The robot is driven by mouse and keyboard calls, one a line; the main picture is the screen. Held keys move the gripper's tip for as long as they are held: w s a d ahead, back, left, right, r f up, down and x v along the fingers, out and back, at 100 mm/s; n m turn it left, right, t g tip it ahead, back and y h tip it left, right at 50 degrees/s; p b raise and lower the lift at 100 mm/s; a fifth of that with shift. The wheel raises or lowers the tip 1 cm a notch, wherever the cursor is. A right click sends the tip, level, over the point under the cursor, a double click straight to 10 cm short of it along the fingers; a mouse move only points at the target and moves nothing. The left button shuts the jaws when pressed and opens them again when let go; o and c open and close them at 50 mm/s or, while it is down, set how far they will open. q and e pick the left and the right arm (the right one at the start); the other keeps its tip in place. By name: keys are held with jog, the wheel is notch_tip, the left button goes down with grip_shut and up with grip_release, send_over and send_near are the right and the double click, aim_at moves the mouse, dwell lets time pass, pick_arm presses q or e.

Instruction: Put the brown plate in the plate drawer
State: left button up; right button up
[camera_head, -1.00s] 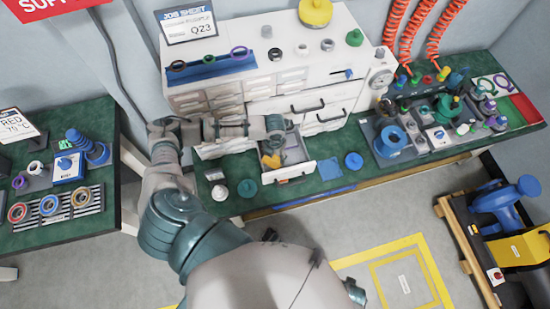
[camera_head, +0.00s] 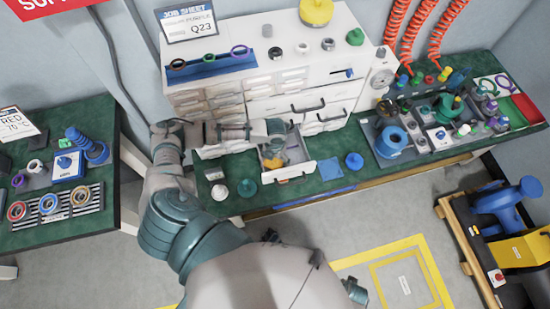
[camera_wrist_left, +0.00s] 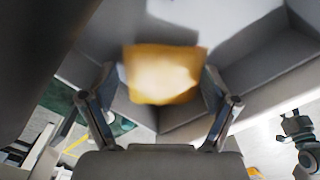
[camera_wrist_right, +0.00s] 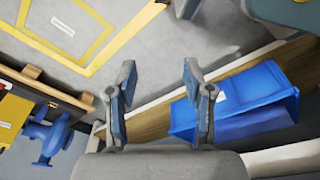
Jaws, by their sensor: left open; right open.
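The brown plate, orange-brown and roughly square, shows between my left fingers in the left wrist view (camera_wrist_left: 163,78). It also shows as a small orange patch inside the open drawer in the head view (camera_head: 272,164). The pulled-out plate drawer (camera_head: 297,169) has light walls, and grey walls surround the plate in the wrist view. My left gripper (camera_head: 273,148) is over the drawer, pointing down, with its fingers open on either side of the plate. Whether the plate rests flat on the drawer floor is hard to tell. My right gripper (camera_wrist_right: 159,85) is open and empty.
The white cabinet (camera_head: 240,85) stands on the green bench behind the drawer. White (camera_head: 220,192) and green (camera_head: 247,188) round parts sit left of the drawer, a blue one (camera_head: 354,160) right. A blue bin (camera_wrist_right: 240,100) is beyond my right fingers.

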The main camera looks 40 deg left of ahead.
aim_at(275, 160)
pick_arm(q)
notch_tip(275, 160, up, 12)
jog(key=p, duration=0.2)
pick_arm(e)
jog(key=s+f, duration=0.2)
jog(key=f, duration=0.1)
jog(key=s+f, duration=0.1)
jog(key=shift+s+d+f, duration=0.2)
jog(key=shift+d+f, duration=0.05)
jog(key=shift+d, duration=0.1)
pick_arm(q)
jog(key=shift+f, duration=0.1)
